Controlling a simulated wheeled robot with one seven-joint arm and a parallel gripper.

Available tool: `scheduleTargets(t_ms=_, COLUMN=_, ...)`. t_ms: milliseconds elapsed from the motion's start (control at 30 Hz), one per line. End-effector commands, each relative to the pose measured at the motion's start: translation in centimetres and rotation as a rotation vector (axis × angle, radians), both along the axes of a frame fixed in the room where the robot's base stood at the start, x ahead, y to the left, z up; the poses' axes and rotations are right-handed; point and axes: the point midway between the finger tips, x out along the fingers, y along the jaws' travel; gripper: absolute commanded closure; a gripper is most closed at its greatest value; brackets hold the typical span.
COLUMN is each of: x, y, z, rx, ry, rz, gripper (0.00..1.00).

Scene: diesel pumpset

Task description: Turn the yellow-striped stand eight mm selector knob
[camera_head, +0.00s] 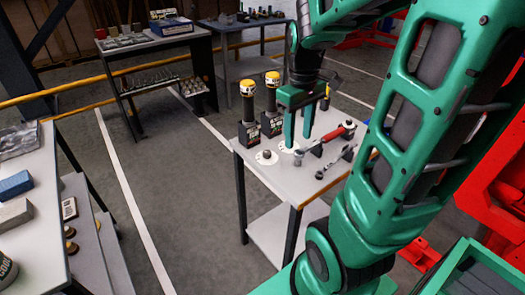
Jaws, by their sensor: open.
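Two dark upright stands with yellow-topped cylinders, a left one (248,118) and a right one (271,105), stand at the back of a small grey table. Their labels are too small to read, so I cannot tell which is the eight mm one. A dark selector knob (267,155) on a round white dial sits in front of the left stand. A second white dial (284,149) lies below my gripper; any knob on it is hidden by the fingers. My green gripper (299,140) is open, fingers pointing down over that second dial. Whether it touches anything there is unclear.
A red-handled tool (333,137) and a metal wrench (337,162) lie right of the dials. A bench with blocks (45,175) stands left; open floor (190,190) lies between.

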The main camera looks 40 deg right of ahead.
Motion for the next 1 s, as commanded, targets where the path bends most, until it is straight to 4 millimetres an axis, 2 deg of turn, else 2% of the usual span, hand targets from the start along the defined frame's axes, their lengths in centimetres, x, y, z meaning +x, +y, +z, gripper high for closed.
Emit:
scheduleTargets(t_ms=33, x=2.3, y=-0.3, z=-0.5, rx=0.001, ry=0.007, rz=0.086, gripper=0.56)
scheduleTargets(t_ms=200, x=8.8, y=-0.6, z=-2.5, rx=0.012, ry=0.010, rz=0.380, gripper=0.56)
scheduleTargets(t_ms=300, x=11.7, y=-0.6, z=-3.6, rx=0.020, ry=0.008, rz=0.513, gripper=0.56)
scheduleTargets(t_ms=400, x=13.6, y=-0.5, z=-4.6, rx=0.026, ry=0.005, rz=0.608, gripper=0.56)
scheduleTargets(t_ms=500, x=14.8, y=-0.4, z=-5.1, rx=0.030, ry=0.001, rz=0.662, gripper=0.56)
scheduleTargets(t_ms=667, x=15.2, y=-0.3, z=-6.1, rx=0.033, ry=0.001, rz=0.687, gripper=0.56)
scheduleTargets(t_ms=1000, x=15.1, y=-0.2, z=-11.7, rx=0.034, ry=0.004, rz=0.686, gripper=0.56)
